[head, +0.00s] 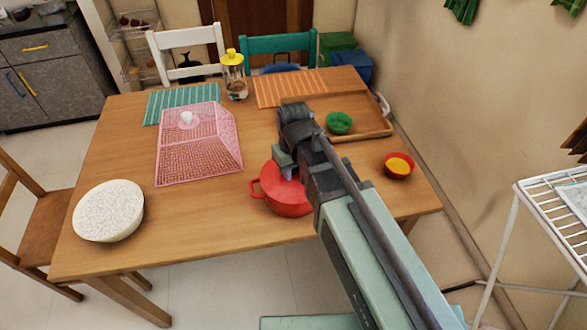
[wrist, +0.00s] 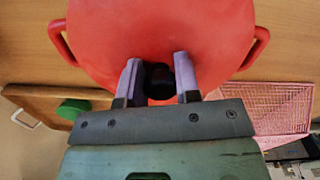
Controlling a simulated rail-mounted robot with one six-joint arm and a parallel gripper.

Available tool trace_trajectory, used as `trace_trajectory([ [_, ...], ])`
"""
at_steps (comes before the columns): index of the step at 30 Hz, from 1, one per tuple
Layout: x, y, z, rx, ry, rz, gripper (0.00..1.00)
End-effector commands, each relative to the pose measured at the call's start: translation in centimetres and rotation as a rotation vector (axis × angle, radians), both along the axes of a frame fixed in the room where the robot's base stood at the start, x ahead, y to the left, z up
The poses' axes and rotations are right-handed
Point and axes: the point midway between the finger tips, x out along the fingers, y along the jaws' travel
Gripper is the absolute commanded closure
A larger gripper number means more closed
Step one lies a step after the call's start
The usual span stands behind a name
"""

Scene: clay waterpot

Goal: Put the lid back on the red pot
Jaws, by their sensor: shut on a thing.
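The red pot (head: 283,208) stands near the front edge of the table, with a side handle on its left in the head view. Its two side handles also show in the wrist view. The red lid (wrist: 160,25) fills the top middle of the wrist view, lined up over the pot between those handles. My gripper (wrist: 157,64) is shut on the lid's dark knob (wrist: 158,80). In the head view my gripper and arm hide much of the lid and pot. I cannot tell whether the lid touches the rim.
A pink mesh food cover (head: 195,150) lies left of the pot, and a white speckled bowl (head: 108,211) is at the far left. A red bowl with yellow contents (head: 399,166) sits right of my arm.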

Motion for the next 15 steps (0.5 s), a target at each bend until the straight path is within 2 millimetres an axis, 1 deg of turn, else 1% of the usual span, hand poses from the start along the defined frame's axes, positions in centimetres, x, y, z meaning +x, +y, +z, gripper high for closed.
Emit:
trace_trajectory([
  [11,0.00,0.00,-0.04,0.000,0.000,0.000,0.97],
  [12,0.00,0.00,-0.04,0.000,0.000,0.000,0.63],
  [14,0.00,0.00,-0.04,0.000,0.000,0.000,0.54],
  [15,0.00,0.00,-0.04,0.000,0.000,0.000,0.48],
])
